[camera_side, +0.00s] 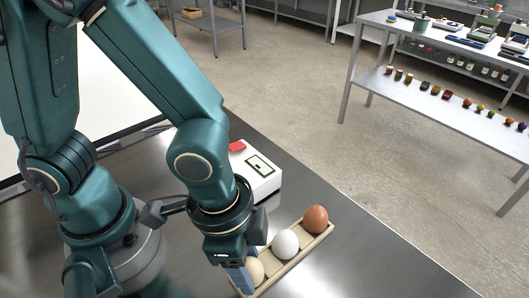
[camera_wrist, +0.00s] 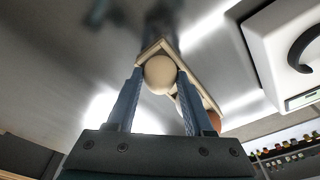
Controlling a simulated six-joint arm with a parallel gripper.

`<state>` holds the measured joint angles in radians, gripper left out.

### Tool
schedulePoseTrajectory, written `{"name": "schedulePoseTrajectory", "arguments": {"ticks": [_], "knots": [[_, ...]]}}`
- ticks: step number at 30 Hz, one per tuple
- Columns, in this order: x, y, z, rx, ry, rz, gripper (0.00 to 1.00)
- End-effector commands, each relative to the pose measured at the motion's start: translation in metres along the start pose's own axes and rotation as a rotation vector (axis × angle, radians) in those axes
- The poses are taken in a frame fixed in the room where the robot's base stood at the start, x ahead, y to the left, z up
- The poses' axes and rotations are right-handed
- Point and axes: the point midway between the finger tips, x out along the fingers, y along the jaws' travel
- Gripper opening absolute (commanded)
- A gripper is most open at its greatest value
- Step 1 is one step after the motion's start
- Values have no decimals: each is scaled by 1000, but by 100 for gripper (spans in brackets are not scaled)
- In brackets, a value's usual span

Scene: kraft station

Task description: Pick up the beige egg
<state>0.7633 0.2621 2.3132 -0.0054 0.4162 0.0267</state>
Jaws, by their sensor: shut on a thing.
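The beige egg (camera_side: 255,271) sits in the near end of a wooden tray (camera_side: 318,240), partly hidden by my gripper in the side view. In the wrist view the beige egg (camera_wrist: 160,74) is between the two blue fingers of my gripper (camera_wrist: 157,88), which is shut on it. In the side view my gripper (camera_side: 243,279) points down at the tray's near end. A white egg (camera_side: 285,244) sits in the middle of the tray and a brown egg (camera_side: 316,219) at its far end.
A white device with a small display (camera_side: 258,168) stands on the metal table (camera_side: 345,258) behind the tray. A shelf unit (camera_side: 455,115) with several small items stands apart across the floor.

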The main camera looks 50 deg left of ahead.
Motion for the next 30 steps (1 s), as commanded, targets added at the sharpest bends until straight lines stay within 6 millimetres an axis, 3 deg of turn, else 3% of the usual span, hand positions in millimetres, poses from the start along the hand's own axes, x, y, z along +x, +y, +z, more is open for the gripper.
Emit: {"name": "schedulePoseTrajectory", "arguments": {"ticks": [8, 17, 30], "knots": [[-7, 0, -2, 0, 4, 0, 21], [-44, 0, -8, -1, 9, 1, 21], [-90, -72, 15, -11, 5, -3, 21]]}}
